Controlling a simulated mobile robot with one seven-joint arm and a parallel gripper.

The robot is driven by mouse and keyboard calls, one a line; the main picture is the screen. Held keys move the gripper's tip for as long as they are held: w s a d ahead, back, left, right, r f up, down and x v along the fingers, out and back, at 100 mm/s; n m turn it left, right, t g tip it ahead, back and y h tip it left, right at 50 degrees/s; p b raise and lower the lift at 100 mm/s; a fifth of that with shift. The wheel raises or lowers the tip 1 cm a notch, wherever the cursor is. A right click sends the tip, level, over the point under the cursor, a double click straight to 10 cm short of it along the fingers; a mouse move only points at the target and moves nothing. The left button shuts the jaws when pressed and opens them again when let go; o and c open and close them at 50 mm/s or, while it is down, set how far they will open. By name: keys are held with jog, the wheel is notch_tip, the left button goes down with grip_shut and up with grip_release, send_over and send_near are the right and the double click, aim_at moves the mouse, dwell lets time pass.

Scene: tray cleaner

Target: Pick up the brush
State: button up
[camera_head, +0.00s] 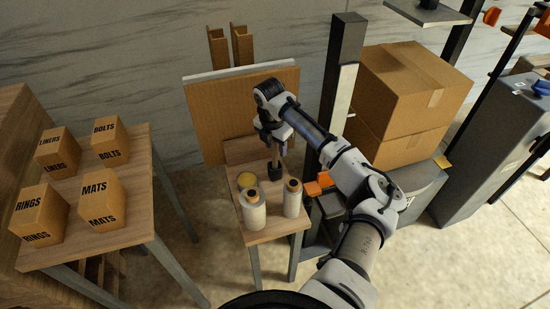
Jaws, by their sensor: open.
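The brush (277,158) stands upright near the back of the small wooden table (265,233). Its thin wooden handle points up, and a black block (275,172) is at its bottom; I cannot tell whether that is the brush head or a holder. My gripper (277,144) points down over the brush, with its fingers at the upper part of the handle. It is open. The fingers hide the top of the handle, and I cannot tell whether they touch it.
A dark post (342,80) and stacked cartons (411,88) are to the right. A table (135,215) with labelled boxes is left. A brown panel (207,125) stands behind.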

jog(key=shift+f, duration=0.45)
grip_shut()
jog(key=shift+r, duration=0.15)
